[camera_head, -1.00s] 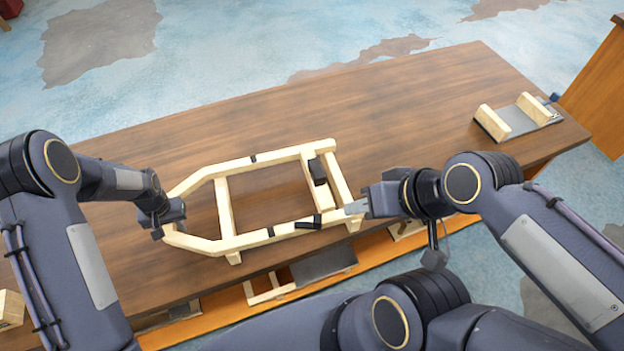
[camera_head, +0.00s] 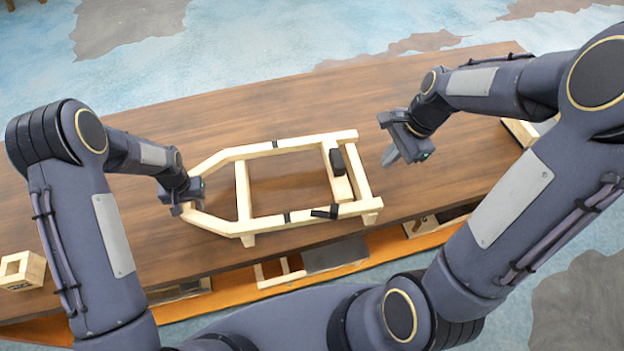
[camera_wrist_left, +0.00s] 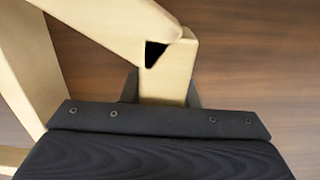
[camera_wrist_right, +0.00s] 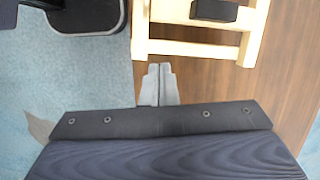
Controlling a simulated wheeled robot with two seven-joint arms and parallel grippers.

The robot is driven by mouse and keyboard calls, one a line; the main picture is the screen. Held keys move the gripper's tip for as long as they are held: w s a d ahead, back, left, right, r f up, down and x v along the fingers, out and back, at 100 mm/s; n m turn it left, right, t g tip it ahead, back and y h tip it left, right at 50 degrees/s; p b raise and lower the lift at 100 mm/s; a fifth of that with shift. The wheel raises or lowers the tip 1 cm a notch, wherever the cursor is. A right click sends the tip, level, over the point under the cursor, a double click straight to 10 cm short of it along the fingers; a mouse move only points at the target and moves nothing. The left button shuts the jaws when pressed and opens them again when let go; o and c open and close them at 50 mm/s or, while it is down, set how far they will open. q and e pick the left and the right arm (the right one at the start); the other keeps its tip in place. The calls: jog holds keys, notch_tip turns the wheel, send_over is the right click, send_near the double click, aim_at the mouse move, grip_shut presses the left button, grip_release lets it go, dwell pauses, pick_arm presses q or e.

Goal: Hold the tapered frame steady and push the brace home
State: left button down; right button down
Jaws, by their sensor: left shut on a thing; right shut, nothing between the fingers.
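The tapered frame (camera_head: 290,145) of pale wood lies on the table, narrow end left, with black marks along its rails. My left gripper (camera_head: 182,207) is shut on its narrow end; the left wrist view shows the jaws (camera_wrist_left: 163,92) around the end bar. The brace seems to be the pale crossbar (camera_head: 343,188) with a black block (camera_head: 338,161) on it, just inside the frame's wide-end rail (camera_head: 362,180). My right gripper (camera_head: 390,158) is shut and empty, off the wide end and apart from it. The right wrist view shows its fingertips (camera_wrist_right: 158,68) together near the wide-end rail (camera_wrist_right: 190,50).
A small wooden block piece (camera_head: 20,270) stands at the table's left. A fixture (camera_head: 522,130) at the right is mostly hidden by my right arm. A shelf with wooden parts and a dark panel (camera_head: 335,254) lies below the front edge. The table (camera_head: 270,105) behind the frame is clear.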

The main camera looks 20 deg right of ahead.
aim_at(336, 167)
jog(key=f, duration=0.4)
jog(key=w+a+f+m, duration=0.1)
jog(key=f, duration=0.3)
jog(key=f+m, duration=0.1)
jog(key=f, duration=0.4)
jog(key=shift+w+a+f+g, duration=0.1)
jog(key=shift+w+a+g, duration=0.1)
jog(key=shift+g, duration=0.2)
jog(key=shift+w+a+r, duration=0.1)
jog(key=shift+a, duration=0.8)
jog(key=shift+w+a+r, duration=0.1)
jog(key=shift+a, duration=0.8)
